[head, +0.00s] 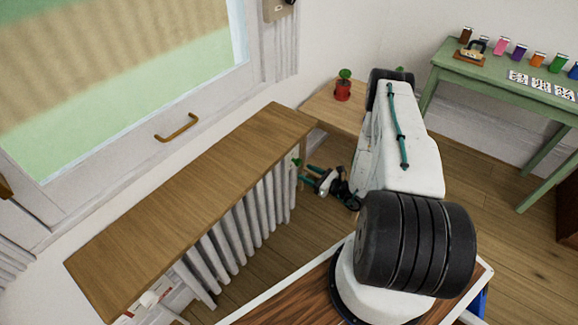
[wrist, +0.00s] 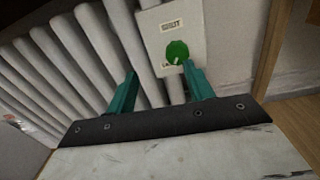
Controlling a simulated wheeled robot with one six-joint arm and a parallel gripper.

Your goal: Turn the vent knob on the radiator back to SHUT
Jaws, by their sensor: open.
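The green vent knob (wrist: 177,51) sits on a pale plate (wrist: 150,40) at the radiator's end. A label reading SHUT (wrist: 171,25) is above the knob; a second label below it is partly hidden. A light mark shows low on the knob, away from SHUT. My gripper (wrist: 160,68) is open, with teal fingers. In the wrist view the knob lies just beyond the fingertips, nearer the right finger; I see no contact. In the head view my gripper (head: 307,174) is beside the end of the white radiator (head: 240,222), close to the small green knob (head: 296,162).
A wooden shelf (head: 200,195) covers the radiator top. A low wooden table (head: 325,107) with a red potted plant (head: 343,86) stands beyond its end. A green table (head: 500,75) with small jars is at the right. Wooden floor is clear between.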

